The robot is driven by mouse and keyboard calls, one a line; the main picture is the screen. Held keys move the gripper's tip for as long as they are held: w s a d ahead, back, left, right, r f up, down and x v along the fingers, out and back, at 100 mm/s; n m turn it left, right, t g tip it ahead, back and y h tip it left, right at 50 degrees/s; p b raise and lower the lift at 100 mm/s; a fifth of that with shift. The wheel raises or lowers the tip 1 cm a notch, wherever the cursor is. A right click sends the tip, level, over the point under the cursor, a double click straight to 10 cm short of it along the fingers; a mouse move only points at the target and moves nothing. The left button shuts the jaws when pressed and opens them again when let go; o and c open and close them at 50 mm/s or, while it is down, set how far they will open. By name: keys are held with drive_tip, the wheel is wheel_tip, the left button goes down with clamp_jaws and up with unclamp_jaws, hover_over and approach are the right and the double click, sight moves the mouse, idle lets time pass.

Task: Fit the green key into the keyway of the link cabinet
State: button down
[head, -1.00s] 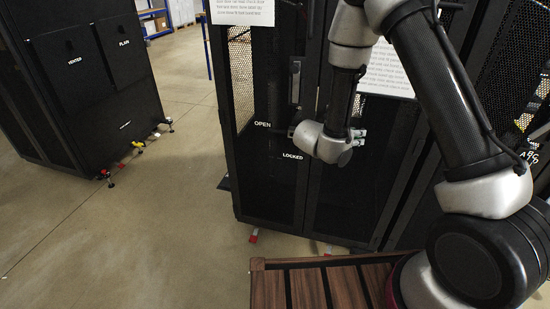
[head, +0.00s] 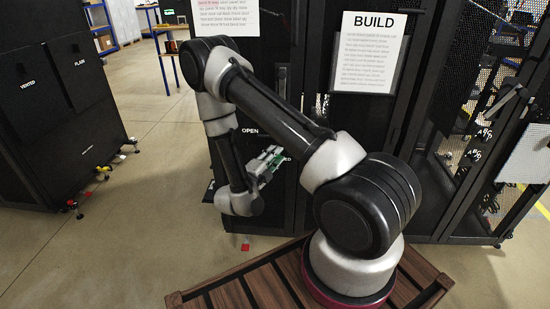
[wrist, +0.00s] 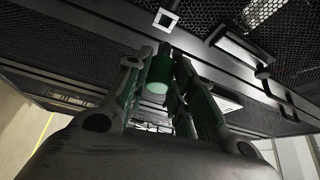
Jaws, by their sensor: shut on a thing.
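My gripper (wrist: 157,74) is shut on the green key, a green cylinder (wrist: 157,82) with a pale lit end, held between the two fingers in the wrist view. In the head view my gripper (head: 266,163) is in front of the black cabinet (head: 330,200), over part of its lower label, and the key cannot be made out there. In the wrist view a small white square with a dark centre (wrist: 165,20) sits on the cabinet's frame, beyond and apart from the key. I cannot tell whether it is the keyway.
The label OPEN (head: 250,131) shows beside my wrist. A BUILD sheet (head: 367,52) hangs on the cabinet. A recessed handle (wrist: 240,48) lies right of the white square. Another black cabinet (head: 60,110) stands at left, with free floor (head: 150,200) between.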

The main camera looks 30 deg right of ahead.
drive_tip(key=shift+s+d+f+n, duration=0.15)
drive_tip(key=shift+s+d+n, duration=0.15)
drive_tip(key=shift+n, duration=0.1)
drive_tip(key=shift+s+a, duration=0.1)
drive_tip(key=shift+s, duration=0.05)
drive_tip(key=shift+w+d, duration=0.55)
drive_tip(key=shift+w, duration=0.25)
drive_tip(key=shift+w+d, duration=0.55)
drive_tip(key=shift+w, duration=0.25)
drive_tip(key=shift+w+d, duration=0.55)
drive_tip(key=shift+w, duration=0.25)
drive_tip(key=shift+w+d, duration=0.55)
drive_tip(key=shift+w, duration=0.2)
drive_tip(key=shift+w+d, duration=0.55)
drive_tip(key=shift+w, duration=0.2)
drive_tip(key=c, duration=1.1)
unclamp_jaws()
